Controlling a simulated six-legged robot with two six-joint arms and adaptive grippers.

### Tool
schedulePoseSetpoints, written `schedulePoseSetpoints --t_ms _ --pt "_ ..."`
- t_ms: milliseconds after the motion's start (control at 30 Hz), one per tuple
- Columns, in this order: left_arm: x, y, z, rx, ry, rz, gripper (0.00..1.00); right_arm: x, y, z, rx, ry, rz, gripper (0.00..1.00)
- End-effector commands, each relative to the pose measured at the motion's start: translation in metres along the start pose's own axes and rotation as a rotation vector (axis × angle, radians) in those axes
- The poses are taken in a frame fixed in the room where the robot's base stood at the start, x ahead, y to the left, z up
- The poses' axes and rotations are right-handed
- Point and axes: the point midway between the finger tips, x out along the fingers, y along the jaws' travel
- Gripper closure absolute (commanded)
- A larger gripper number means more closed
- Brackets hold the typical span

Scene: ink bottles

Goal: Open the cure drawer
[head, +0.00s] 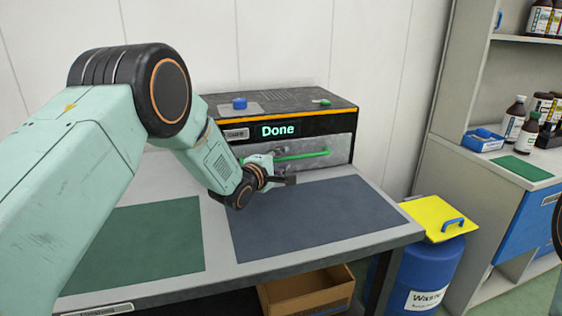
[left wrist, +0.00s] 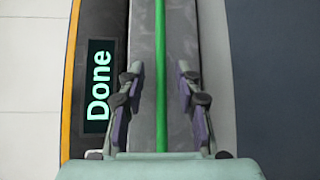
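The cure drawer (head: 335,153) is the grey metal front of a black box-shaped machine (head: 290,97) at the back of the bench. It looks closed, flush under a lit "Done" display (head: 278,130). A green bar handle (head: 310,155) runs across it. My left gripper (head: 283,167) is at the handle's left part, in front of the drawer. In the left wrist view its fingers (left wrist: 160,75) are spread, one on each side of the green handle (left wrist: 160,120), with gaps on both sides. My right gripper is not in view.
A blue-grey mat (head: 320,215) lies bare before the machine; a green mat (head: 145,245) lies left. A blue knob (head: 240,103) and small green piece (head: 322,101) are on the machine's top. A blue waste barrel (head: 425,270) with a yellow lid (head: 440,218) stands right.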

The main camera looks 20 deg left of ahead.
Motion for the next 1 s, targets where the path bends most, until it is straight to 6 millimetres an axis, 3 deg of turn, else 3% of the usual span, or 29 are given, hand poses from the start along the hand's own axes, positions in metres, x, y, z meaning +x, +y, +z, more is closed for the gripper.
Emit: schedulePoseSetpoints --t_ms 67,467,1000 --pt "0.0 -0.0003 0.0001 0.0 0.0 -0.001 0.66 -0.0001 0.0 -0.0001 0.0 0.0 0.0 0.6" --pt "-0.0004 -0.0003 -0.0001 0.0 0.0 -0.001 1.0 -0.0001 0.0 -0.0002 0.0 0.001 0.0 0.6" --pt "-0.0002 0.0003 -0.0001 0.0 0.0 0.001 1.0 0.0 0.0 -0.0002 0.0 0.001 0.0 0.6"
